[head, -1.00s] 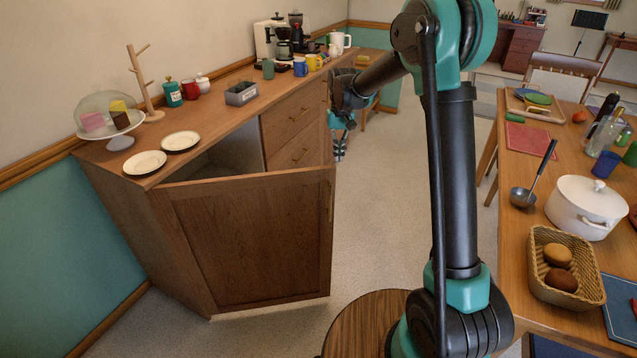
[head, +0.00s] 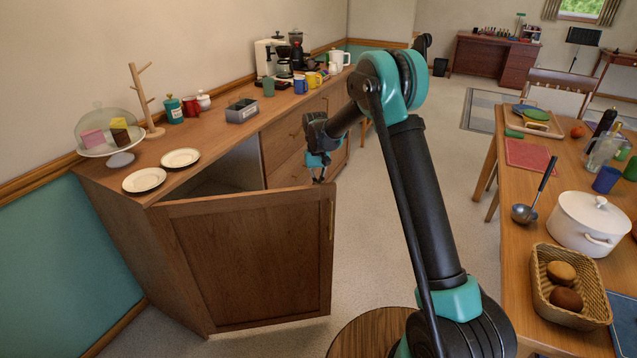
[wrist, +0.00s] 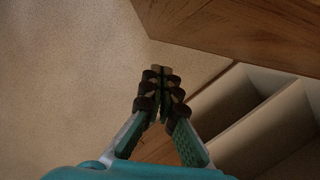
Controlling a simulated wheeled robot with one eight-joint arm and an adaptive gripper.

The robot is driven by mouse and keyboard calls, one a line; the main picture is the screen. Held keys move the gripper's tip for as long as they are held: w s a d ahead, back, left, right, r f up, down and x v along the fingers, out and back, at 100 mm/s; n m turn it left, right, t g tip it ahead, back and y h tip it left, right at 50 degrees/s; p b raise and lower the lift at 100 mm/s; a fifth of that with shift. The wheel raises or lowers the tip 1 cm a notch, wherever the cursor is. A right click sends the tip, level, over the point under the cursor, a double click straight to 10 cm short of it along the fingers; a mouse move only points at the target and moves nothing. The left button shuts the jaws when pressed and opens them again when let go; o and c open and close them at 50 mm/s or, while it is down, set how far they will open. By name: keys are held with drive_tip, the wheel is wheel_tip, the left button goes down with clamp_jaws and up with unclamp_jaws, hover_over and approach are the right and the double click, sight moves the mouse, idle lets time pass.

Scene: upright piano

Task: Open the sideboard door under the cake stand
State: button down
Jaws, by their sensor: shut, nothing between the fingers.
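The sideboard (head: 288,162) stands along the left wall. The cake stand (head: 121,159), with cake pieces under a clear dome, is at its near left end. The sideboard door (head: 255,255) below that end stands wide open, swung out towards me, with a handle (head: 331,220) at its free edge. Part of the pale cabinet inside shows behind it. My gripper (head: 319,178) is just beyond the door's free top corner, shut and empty. In the wrist view the shut fingers (wrist: 162,95) point at the floor beside wooden panels and pale compartments. I cannot tell whether they touch the door.
Two white plates (head: 145,180), a mug tree (head: 146,100), a grey box (head: 241,110) and a coffee maker (head: 271,58) stand on the sideboard. A dining table (head: 515,235) with a white pot (head: 584,222) is at right. Open floor (head: 400,215) lies between.

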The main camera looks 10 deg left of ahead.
sight(322, 207)
drive_tip(key=shift+s+d+f, duration=0.25)
drive_tip(key=shift+s+f, duration=0.3)
drive_tip(key=shift+s, duration=0.25)
drive_tip(key=shift+s+d+f, duration=0.25)
drive_tip(key=shift+s+f, duration=0.3)
drive_tip(key=shift+s, duration=0.2)
drive_tip(key=shift+s+d+f, duration=0.25)
drive_tip(key=shift+s+f, duration=0.3)
drive_tip(key=shift+s, duration=0.25)
drive_tip(key=shift+s, duration=0.1)
